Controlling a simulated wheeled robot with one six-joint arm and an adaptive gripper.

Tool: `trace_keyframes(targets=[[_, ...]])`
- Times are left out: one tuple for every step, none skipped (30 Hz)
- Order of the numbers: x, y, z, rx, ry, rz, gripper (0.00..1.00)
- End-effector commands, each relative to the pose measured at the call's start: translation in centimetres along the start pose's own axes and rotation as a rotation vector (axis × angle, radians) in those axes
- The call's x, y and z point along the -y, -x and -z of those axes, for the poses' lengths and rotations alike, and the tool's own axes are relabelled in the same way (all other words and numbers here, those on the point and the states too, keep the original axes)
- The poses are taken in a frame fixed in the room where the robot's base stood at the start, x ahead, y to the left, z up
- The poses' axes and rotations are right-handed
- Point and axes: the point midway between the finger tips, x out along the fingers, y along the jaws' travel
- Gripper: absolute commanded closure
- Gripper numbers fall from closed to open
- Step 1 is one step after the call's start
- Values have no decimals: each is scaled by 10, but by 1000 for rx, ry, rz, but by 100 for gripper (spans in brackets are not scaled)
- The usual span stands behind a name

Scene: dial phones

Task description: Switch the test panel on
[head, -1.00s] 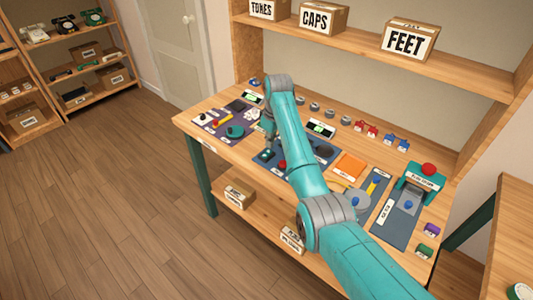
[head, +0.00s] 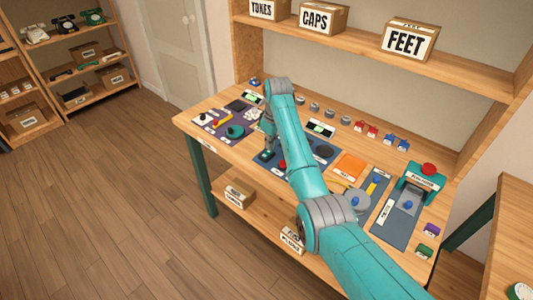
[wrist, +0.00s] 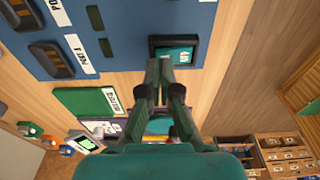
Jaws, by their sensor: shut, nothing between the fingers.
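The test panel is a dark blue board (head: 325,149) on the bench, partly hidden behind my arm. It fills the upper left of the wrist view (wrist: 130,22). A teal switch in a black frame (wrist: 175,50) sits at the panel's edge in the wrist view. It also shows at the panel's left in the head view (head: 264,156). My gripper (wrist: 160,68) is shut and empty, with its fingertips at the near edge of the switch. In the head view my gripper (head: 268,148) points down just over the switch. I cannot tell whether it touches or whether the switch is pressed.
A purple mat with parts (head: 220,120) lies left of the panel. An orange pad (head: 350,165) and a teal press with a red knob (head: 422,178) stand to the right. Small display boxes (head: 321,128) and several small parts line the back. A shelf with boxes (head: 408,42) hangs above.

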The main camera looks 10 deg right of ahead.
Motion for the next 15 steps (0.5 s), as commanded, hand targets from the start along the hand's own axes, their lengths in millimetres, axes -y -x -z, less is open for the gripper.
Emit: trace_keyframes(targets=[[0,-1,0,0,0,0,100],[0,-1,0,0,0,0,100],[0,-2,0,0,0,0,100],[0,-2,0,1,0,0,100],[0,-2,0,1,0,0,100],[0,-3,0,1,0,0,100],[0,-3,0,1,0,0,100],[0,-4,-1,1,0,0,100],[0,-4,-1,1,0,0,100],[0,-5,-1,1,0,0,100],[0,-5,-1,1,0,0,100],[0,-6,-1,1,0,0,100],[0,-6,-1,1,0,0,100],[0,-6,-1,1,0,0,100],[0,-7,-1,1,0,0,100]])
